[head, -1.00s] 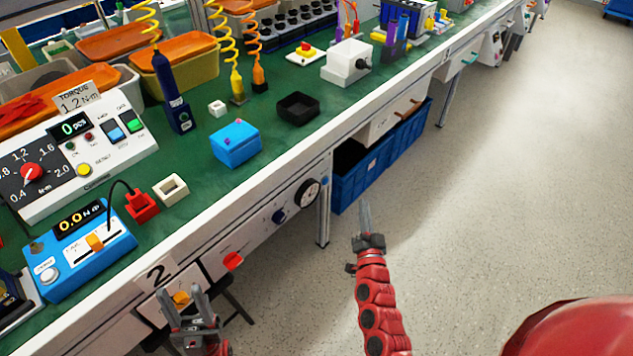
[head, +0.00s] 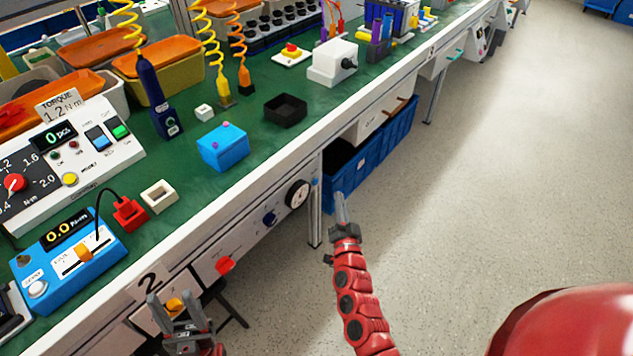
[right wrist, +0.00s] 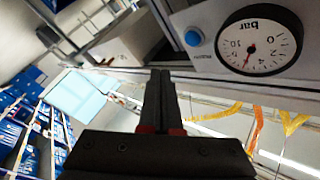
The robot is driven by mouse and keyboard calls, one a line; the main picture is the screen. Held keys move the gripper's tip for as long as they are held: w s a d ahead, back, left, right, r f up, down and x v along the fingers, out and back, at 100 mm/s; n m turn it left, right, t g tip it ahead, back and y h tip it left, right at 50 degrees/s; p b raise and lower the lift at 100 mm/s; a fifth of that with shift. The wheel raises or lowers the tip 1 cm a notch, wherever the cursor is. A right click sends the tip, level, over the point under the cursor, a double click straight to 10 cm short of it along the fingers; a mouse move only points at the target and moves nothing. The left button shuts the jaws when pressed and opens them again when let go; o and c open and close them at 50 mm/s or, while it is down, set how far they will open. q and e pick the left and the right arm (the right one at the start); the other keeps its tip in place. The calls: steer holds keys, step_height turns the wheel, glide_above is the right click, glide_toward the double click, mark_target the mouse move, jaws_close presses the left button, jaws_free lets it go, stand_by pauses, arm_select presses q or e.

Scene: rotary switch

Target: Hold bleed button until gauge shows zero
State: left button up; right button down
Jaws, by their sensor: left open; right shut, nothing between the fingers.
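The round pressure gauge (head: 298,193) sits on the bench's front panel near its right end. In the right wrist view the gauge (right wrist: 260,40) appears upside down, marked bar, its red needle well away from 0, seemingly near 6. The blue bleed button (right wrist: 193,38) is beside it on a white panel; it is a tiny blue spot in the head view (head: 315,181). My right gripper (head: 340,197) is shut and empty, in front of the panel to the right of the gauge, apart from the button. My left gripper (head: 180,303) is open and empty below the bench edge.
A dark blue knob (head: 269,219) and a red knob (head: 225,264) are on the same front panel. Blue crates (head: 370,160) stand under the bench behind my right gripper. The floor (head: 500,180) to the right is clear.

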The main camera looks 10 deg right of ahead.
steer(key=shift+w+a, duration=0.75)
steer(key=shift+w, duration=0.2)
steer(key=shift+w+a, duration=0.75)
steer(key=shift+w, duration=0.15)
steer(key=shift+w+a, duration=0.1)
steer(key=shift+w, duration=0.05)
stand_by(0.5)
steer(key=shift+w+a, duration=0.15)
steer(key=shift+w, duration=0.05)
steer(key=shift+w+a, duration=0.25)
steer(key=shift+w, duration=0.1)
stand_by(0.7)
steer(key=shift+s, duration=0.1)
stand_by(2.5)
steer(key=shift+s+d, duration=0.5)
steer(key=shift+s, duration=0.1)
steer(key=shift+s+d, duration=0.8)
steer(key=shift+s, duration=0.2)
steer(key=shift+s+d, duration=0.75)
steer(key=shift+s, duration=0.2)
